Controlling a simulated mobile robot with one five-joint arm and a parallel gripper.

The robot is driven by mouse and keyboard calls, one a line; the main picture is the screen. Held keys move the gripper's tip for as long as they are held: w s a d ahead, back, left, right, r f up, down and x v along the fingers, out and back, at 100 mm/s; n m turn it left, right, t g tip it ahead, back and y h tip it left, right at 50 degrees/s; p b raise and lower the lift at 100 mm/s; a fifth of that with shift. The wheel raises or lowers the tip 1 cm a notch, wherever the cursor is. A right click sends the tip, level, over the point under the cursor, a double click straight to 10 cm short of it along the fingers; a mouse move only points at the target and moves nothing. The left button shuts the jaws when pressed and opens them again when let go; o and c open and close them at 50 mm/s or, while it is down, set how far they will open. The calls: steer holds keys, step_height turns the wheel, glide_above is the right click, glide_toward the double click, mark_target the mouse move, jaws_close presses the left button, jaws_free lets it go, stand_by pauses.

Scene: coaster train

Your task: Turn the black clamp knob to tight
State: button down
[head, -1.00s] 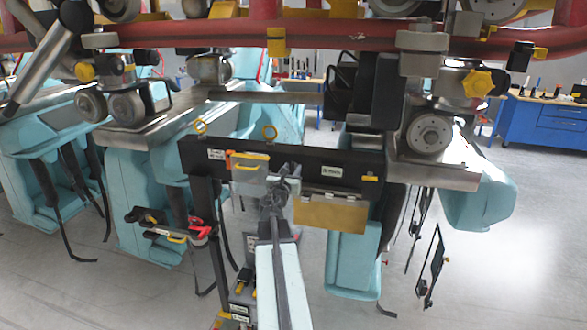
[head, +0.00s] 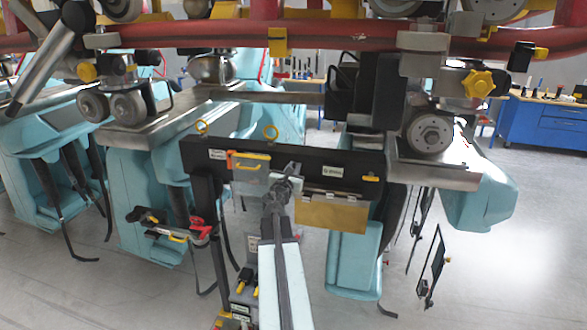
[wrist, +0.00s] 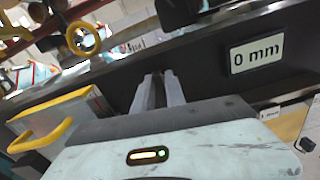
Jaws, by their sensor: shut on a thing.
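My gripper (wrist: 160,84) reaches up to the front face of a black beam (head: 310,163) that hangs under the red track. Its two grey fingers are close together with a narrow dark gap between them. They are shut on a dark thing, taken as the black clamp knob, which is mostly hidden and blends with the black beam. In the head view my gripper (head: 292,172) also meets the beam, right of a grey block with a yellow handle (head: 250,168). Neither the knob's angle nor its tightness can be read. A "0 mm" label (wrist: 255,54) is right of the fingers.
A brass plate (head: 332,214) hangs below the beam at right. Tools on a rack (head: 170,232) are at left. Wheels (head: 429,135) and teal seats (head: 355,260) crowd both sides. Open floor lies at right.

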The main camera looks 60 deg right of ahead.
steer(key=m, duration=0.8)
steer(key=shift+s+f+m, duration=0.1)
steer(key=shift+m, duration=0.3)
steer(key=m, duration=0.4)
steer(key=shift+d+f+m, duration=0.1)
steer(key=shift+m, duration=1.7)
steer(key=c, duration=1.6)
jaws_free()
steer(key=shift+o, duration=0.6)
steer(key=shift+f, duration=0.1)
